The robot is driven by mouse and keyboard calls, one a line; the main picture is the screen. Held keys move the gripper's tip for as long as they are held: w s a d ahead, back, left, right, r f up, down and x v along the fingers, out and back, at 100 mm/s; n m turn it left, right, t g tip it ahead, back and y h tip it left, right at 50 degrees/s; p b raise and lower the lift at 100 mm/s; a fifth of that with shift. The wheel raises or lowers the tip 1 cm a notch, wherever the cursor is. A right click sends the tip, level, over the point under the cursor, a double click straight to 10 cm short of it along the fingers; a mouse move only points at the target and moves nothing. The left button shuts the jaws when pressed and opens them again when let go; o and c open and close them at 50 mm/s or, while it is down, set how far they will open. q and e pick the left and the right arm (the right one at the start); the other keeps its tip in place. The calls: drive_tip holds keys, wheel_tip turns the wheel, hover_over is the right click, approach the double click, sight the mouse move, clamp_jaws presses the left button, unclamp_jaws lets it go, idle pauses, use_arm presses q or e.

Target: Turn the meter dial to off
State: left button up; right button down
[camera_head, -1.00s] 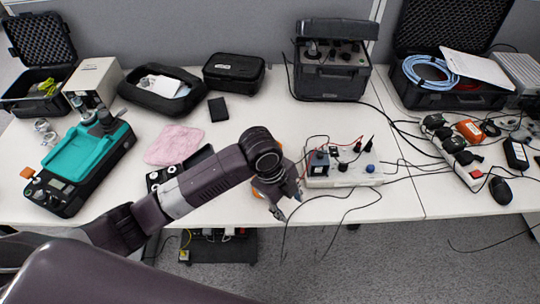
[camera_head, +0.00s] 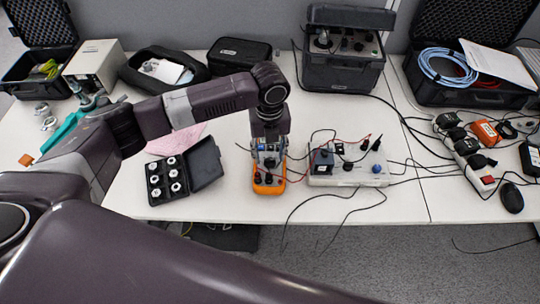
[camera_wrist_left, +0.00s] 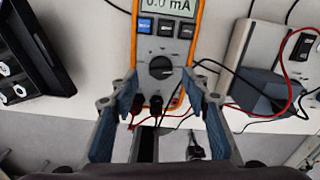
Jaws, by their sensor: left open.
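The orange and grey meter (camera_head: 268,183) lies on the table below my left gripper (camera_head: 268,148), which hides its upper part in the head view. In the left wrist view the meter's screen (camera_wrist_left: 168,6) reads about 0.0 mA. Its round dark dial (camera_wrist_left: 160,68) is in the middle of its face, with blue and grey buttons above and two dark plugs below. My left gripper (camera_wrist_left: 160,98) is open and empty, its fingers on either side of the meter's lower part, short of the dial. I cannot tell whether they touch the meter. My right gripper is not in view.
A grey-white box (camera_head: 345,176) with red and black leads stands right of the meter. An open black case (camera_head: 167,181) of white round pieces lies to the left. A black instrument case (camera_head: 342,70) stands behind. Loose cables hang over the front edge.

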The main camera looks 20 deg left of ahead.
sight(270, 161)
use_arm(q)
wheel_tip(270, 161, down, 2)
drive_tip(key=shift+w+f, duration=0.1)
drive_tip(key=shift+f, duration=0.15)
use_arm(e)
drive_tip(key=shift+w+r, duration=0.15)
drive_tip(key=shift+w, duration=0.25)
use_arm(q)
drive_tip(key=c, duration=1.2)
drive_tip(key=shift+o, duration=0.2)
drive_tip(key=n+p, duration=0.3)
drive_tip(key=shift+r+p, duration=0.2)
drive_tip(key=shift+p, duration=0.1)
drive_tip(key=n+p, duration=0.2)
drive_tip(key=shift+n, duration=0.4)
drive_tip(key=shift+d+f+n+p, duration=0.1)
drive_tip(key=shift+f+n+p, duration=0.05)
drive_tip(key=shift+n+p, duration=0.75)
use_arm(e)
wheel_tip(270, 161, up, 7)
use_arm(q)
drive_tip(key=shift+w, duration=0.1)
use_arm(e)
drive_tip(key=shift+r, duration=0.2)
